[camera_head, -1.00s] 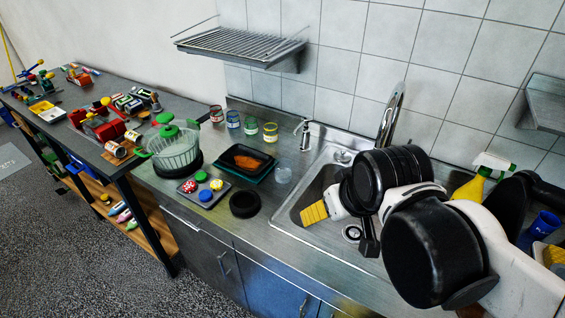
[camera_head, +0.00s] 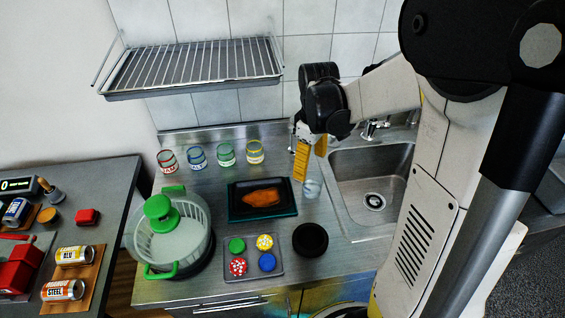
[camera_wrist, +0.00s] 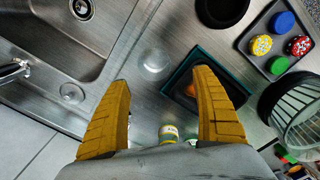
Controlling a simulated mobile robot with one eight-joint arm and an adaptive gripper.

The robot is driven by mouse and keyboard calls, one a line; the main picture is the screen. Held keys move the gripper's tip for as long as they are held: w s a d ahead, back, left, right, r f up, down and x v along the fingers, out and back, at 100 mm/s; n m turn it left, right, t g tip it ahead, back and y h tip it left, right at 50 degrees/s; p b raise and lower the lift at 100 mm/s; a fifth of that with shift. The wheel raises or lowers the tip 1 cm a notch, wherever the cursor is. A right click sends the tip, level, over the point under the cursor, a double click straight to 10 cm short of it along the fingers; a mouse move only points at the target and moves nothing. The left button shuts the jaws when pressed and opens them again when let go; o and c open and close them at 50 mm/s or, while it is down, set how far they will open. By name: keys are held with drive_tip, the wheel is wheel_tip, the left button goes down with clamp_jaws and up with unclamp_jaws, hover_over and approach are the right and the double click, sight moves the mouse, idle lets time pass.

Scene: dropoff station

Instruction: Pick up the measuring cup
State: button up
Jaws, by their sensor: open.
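A small clear cup (camera_head: 312,189), which looks like the measuring cup, stands on the steel counter between the dark tray and the sink. In the wrist view the clear cup (camera_wrist: 153,64) shows between and just beyond the two yellow fingertips. My gripper (camera_head: 309,164) is above the cup and points down, its fingers overlapping the cup's upper edge in the head view. In the wrist view my gripper (camera_wrist: 163,78) is open, with a wide gap and nothing held.
A dark tray with orange food (camera_head: 262,214) lies left of the cup. The sink (camera_head: 372,205) is to its right. A black round dish (camera_head: 310,239) is in front. Several coloured-rim glasses (camera_head: 226,155) stand behind. A wire rack (camera_head: 190,65) hangs above.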

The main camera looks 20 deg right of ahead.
sight(311, 187)
drive_tip(key=f, duration=0.1)
drive_tip(key=f+b, duration=0.1)
drive_tip(key=f, duration=0.1)
drive_tip(key=f+b, duration=0.1)
drive_tip(key=f, duration=0.1)
drive_tip(key=shift+d, duration=0.35)
drive_tip(key=f, duration=0.2)
drive_tip(key=f+b, duration=0.1)
drive_tip(key=f, duration=0.1)
drive_tip(key=f+b, duration=0.1)
drive_tip(key=f, duration=0.1)
drive_tip(key=shift+d, duration=0.25)
drive_tip(key=c, duration=1.3)
